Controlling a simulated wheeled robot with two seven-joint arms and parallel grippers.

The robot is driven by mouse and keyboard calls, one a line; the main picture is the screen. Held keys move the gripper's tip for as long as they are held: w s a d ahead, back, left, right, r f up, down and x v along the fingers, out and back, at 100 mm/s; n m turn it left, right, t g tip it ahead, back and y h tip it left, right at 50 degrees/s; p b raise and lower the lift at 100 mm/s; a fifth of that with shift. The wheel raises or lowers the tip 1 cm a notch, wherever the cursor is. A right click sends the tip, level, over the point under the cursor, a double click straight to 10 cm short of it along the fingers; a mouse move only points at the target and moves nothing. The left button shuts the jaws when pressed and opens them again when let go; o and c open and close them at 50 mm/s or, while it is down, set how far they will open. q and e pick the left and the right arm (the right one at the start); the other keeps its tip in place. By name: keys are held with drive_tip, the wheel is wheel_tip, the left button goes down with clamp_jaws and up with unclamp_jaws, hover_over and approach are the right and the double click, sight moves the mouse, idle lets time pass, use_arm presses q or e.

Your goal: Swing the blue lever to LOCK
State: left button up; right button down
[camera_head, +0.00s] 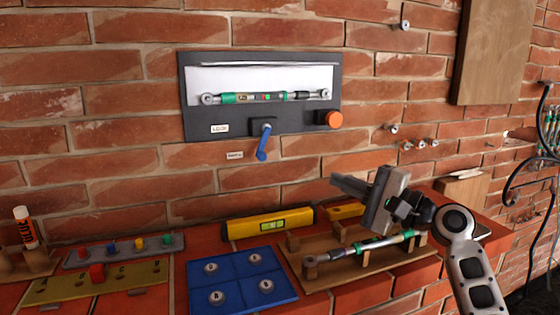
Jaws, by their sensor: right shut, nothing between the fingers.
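The blue lever (262,146) is mounted at the bottom edge of a dark wall panel (200,125). It hangs down from its pivot, its lower end a little to the left. A small white label that seems to read LOCK (220,129) is on the panel, left of the pivot. A second small label (235,155) is on the wall, left of the lever's lower end; its text is too small to read surely. My right gripper (340,184) is shut and empty, to the right of and below the lever, apart from it. My left gripper is out of view.
An orange knob (330,120) is at the panel's lower right. The wall around the lever is clear.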

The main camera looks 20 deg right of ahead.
drive_tip(key=p, duration=0.2)
approach(264, 142)
wheel_tip(264, 142, down, 3)
drive_tip(key=w, duration=0.3)
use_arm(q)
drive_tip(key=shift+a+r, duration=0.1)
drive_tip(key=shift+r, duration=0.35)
use_arm(e)
drive_tip(key=a, duration=0.2)
drive_tip(key=a+r, duration=0.1)
drive_tip(key=shift+w+a, duration=0.1)
drive_tip(key=shift+w, duration=0.15)
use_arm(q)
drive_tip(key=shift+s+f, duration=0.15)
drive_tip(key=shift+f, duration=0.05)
use_arm(e)
drive_tip(key=shift+a+f+m+t, duration=0.1)
drive_tip(key=shift+a+m+t, duration=0.1)
drive_tip(key=shift+m+t, duration=0.15)
